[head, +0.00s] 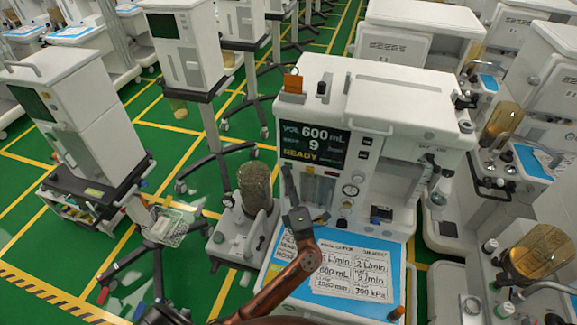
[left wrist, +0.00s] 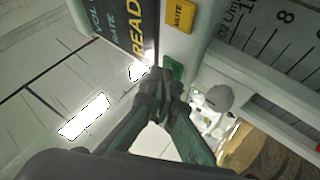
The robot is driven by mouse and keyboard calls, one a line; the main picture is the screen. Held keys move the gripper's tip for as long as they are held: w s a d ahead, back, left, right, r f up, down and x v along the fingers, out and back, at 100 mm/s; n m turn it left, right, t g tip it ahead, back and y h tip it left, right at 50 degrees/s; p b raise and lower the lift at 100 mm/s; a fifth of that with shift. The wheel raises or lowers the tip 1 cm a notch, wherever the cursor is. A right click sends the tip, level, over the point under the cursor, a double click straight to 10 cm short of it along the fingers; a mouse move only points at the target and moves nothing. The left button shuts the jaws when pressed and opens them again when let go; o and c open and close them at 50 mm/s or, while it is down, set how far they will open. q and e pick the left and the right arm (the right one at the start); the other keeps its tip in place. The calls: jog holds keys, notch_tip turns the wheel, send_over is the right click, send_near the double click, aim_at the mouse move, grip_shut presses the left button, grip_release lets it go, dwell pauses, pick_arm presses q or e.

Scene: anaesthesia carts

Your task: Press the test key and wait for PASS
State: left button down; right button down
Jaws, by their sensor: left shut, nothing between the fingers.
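The anaesthesia machine (head: 400,100) in the middle has a dark display (head: 313,143) reading VOL 600 mL, 9 and READY. In the left wrist view the display (left wrist: 118,25) shows part of READY. A green key (left wrist: 174,68) sits below the yellow MUTE key (left wrist: 180,14); its label is hidden, so I cannot tell its name. My left gripper (head: 287,170) is shut and empty, in front of the machine below the display. In the left wrist view its fingertips (left wrist: 160,84) are close to the green key; I cannot tell whether they touch. My right gripper is out of view.
A blue work surface (head: 388,250) with printed value cards (head: 345,270) lies under my left arm. A granule canister (head: 255,187) stands left of the gripper. Other machines (head: 540,165) crowd the right; a cart (head: 85,120) stands left on green floor.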

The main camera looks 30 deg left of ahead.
pick_arm(q)
jog(key=shift+w, duration=0.3)
dwell(0.5)
jog(key=shift+s, duration=0.15)
jog(key=shift+s+d+p, duration=0.15)
jog(key=shift+s+p, duration=0.2)
jog(key=shift+s, duration=0.35)
jog(key=shift+s, duration=0.1)
jog(key=s, duration=0.2)
jog(key=s+d+p, duration=0.1)
jog(key=s, duration=0.1)
jog(key=shift+s+d, duration=0.1)
jog(key=shift+s, duration=0.25)
dwell(0.6)
